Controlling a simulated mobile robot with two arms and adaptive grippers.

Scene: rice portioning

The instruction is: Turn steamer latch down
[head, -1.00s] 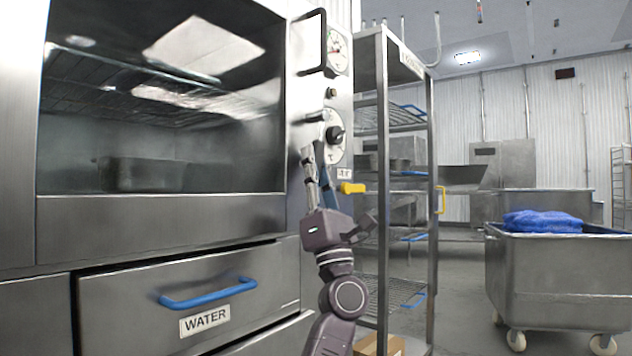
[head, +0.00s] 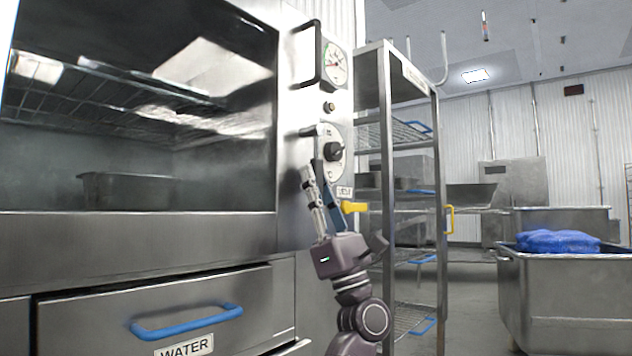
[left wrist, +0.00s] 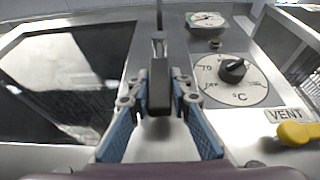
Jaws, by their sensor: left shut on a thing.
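The steamer (head: 150,245) fills the left of the head view, its large glass door closed. Its latch (head: 318,145) is a dark handle on the front panel, left of the temperature dial (head: 334,152). In the left wrist view the latch (left wrist: 160,88) is a dark block standing lengthwise between my fingers, with a thin stem above it. My left gripper (head: 316,178) is shut on the latch. Its blue-padded fingers (left wrist: 160,100) flank the block on both sides. The fingers hide part of the latch in the head view. My right gripper is not in view.
A yellow vent handle (head: 354,207) sits just right of my left fingers. A pressure gauge (head: 336,66) is above the dial. A WATER drawer (head: 100,308) with a blue handle is below the door. A wire rack (head: 440,230) and a steel tub (head: 560,300) stand right.

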